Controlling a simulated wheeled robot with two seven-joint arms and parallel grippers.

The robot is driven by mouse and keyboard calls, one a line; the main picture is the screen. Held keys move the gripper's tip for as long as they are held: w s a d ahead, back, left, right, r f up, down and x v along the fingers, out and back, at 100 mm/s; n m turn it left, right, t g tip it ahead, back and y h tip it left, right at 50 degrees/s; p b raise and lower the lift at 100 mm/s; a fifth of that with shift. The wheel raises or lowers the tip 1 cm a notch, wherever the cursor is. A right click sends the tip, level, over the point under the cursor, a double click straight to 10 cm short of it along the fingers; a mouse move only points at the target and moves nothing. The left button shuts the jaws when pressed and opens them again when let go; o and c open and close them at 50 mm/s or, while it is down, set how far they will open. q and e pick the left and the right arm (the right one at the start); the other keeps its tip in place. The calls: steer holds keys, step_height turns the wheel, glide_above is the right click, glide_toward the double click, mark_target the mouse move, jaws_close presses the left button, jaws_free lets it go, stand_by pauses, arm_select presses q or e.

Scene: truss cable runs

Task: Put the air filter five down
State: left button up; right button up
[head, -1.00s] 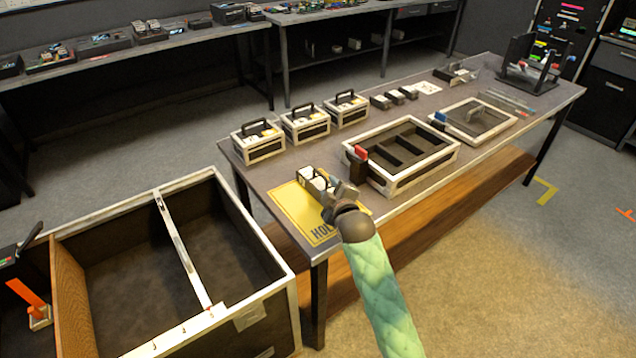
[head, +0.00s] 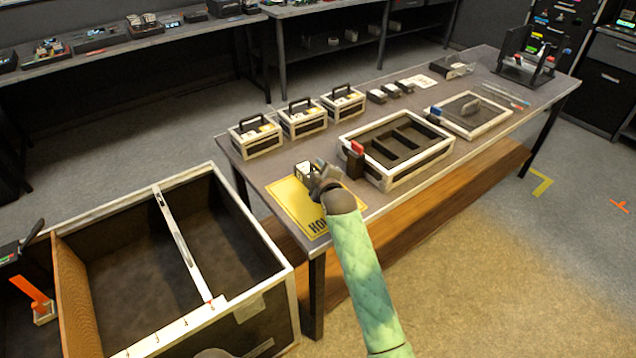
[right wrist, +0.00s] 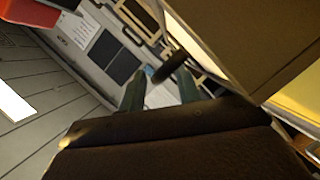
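My right gripper (head: 318,170) is over the far edge of the yellow hold mat (head: 292,200), at the table's near left end. In the right wrist view its two fingers (right wrist: 160,92) stand apart, with only background showing between them. A small white-and-dark block (head: 303,170), which may be air filter five, stands at the mat's far side beside the fingers, partly hidden by the gripper. A large tan-brown face (right wrist: 250,45) fills the upper right of the wrist view, close to the fingers; it may be this block.
Several handled cases (head: 302,118) stand along the table's far side. A divided tray (head: 440,152) with a red tab lies right of the gripper, and a lidded frame (head: 492,122) beyond it. A large open crate (head: 240,303) stands front left.

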jaws_close()
steer(key=shift+r, duration=0.1)
